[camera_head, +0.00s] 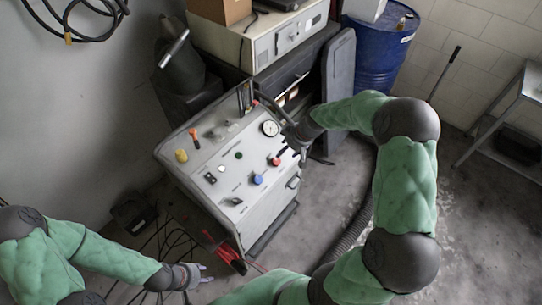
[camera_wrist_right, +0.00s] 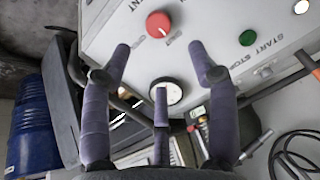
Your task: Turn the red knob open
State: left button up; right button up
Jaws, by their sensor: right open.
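The red knob (camera_head: 275,161) sits on the sloped front panel of a light grey console (camera_head: 225,170), near its right side. In the right wrist view the red knob (camera_wrist_right: 158,24) shows at the top, beyond the fingertips. My right gripper (camera_head: 298,143) is beside the panel's right edge, close to the knob.
A round gauge (camera_head: 270,128), a blue knob (camera_head: 257,179), a yellow knob (camera_head: 181,155) and an orange-handled switch (camera_head: 194,135) share the panel. A blue barrel (camera_head: 379,50) stands behind at right. Cables lie on the floor at left. Open floor lies to the right.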

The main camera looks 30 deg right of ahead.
aim_at(277, 160)
jog(key=b+x, duration=0.1)
jog(key=x, duration=0.9)
jog(key=shift+s, duration=0.1)
jog(key=shift+d, duration=0.1)
jog(key=c, duration=1.1)
